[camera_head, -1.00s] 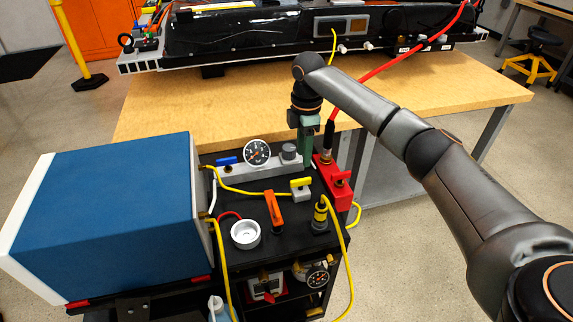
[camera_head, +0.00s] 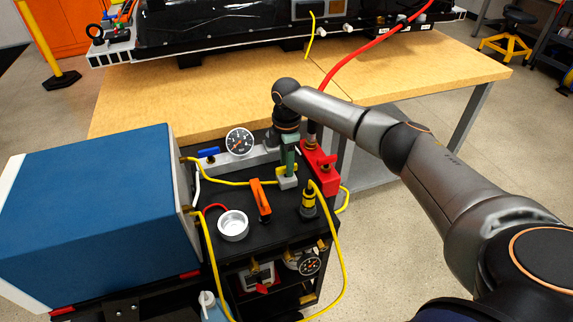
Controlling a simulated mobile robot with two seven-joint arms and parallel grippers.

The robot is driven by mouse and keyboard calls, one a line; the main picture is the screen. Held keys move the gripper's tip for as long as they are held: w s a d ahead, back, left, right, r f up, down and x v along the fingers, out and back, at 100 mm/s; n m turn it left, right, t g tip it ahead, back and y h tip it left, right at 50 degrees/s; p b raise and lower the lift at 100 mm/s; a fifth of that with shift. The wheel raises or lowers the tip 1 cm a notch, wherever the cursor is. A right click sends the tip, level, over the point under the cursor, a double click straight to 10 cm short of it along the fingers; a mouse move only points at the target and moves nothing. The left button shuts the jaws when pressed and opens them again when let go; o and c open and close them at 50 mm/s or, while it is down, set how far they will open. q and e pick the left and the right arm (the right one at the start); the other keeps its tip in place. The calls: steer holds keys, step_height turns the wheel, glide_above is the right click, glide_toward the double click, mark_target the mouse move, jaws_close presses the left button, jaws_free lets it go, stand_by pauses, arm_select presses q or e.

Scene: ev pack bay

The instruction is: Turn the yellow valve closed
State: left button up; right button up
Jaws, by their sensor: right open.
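The yellow valve (camera_head: 279,169) is a small yellow handle on a light grey block (camera_head: 287,182), standing on the black cart top. My right gripper (camera_head: 289,166) points down right at the handle and covers much of it. Yellow shows on either side of the fingers. The jaws are open; I cannot tell whether a finger touches the handle. The handle's exact angle is partly hidden. My left gripper is not in view.
Close around stand an orange lever (camera_head: 260,200), a red block (camera_head: 321,171), a yellow-black connector (camera_head: 308,203) with a yellow hose, a silver cup (camera_head: 233,225) and a pressure gauge (camera_head: 239,141). A blue box (camera_head: 95,215) fills the left. A wooden table (camera_head: 400,75) lies behind.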

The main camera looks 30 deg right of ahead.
steer(key=shift+f, duration=0.25)
jaws_close()
stand_by(0.5)
